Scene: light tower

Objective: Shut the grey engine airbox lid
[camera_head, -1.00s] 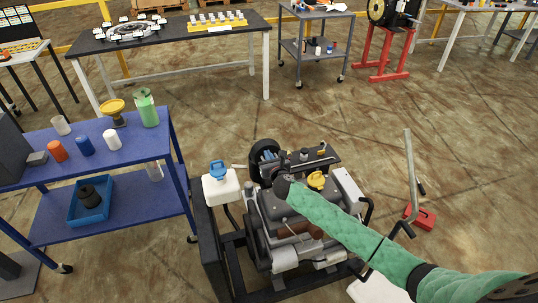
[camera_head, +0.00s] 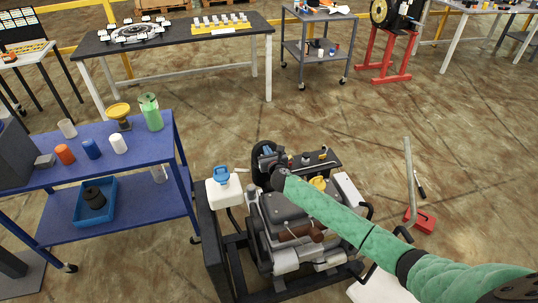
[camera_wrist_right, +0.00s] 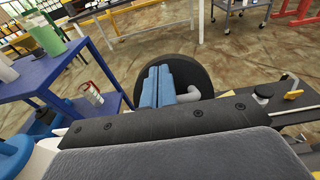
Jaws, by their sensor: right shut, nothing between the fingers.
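The engine (camera_head: 295,235) stands on a dark frame at the lower middle of the head view. A grey moulded cover (camera_head: 285,208) lies on its top; I take it for the airbox lid, but its hinge and edges are partly hidden by my arm. In the right wrist view a broad grey surface (camera_wrist_right: 180,158) fills the bottom, with a dark screwed strip (camera_wrist_right: 175,120) behind it. A blue ribbed part (camera_wrist_right: 158,86) shows beyond. My right gripper (camera_head: 281,158) is shut and empty at the engine's far side. Contact is unclear. My left gripper is out of view.
A white tank with a blue cap (camera_head: 222,190) stands left of the engine. A blue cart (camera_head: 150,205) with bottles and cups is farther left. Open floor lies beyond the engine.

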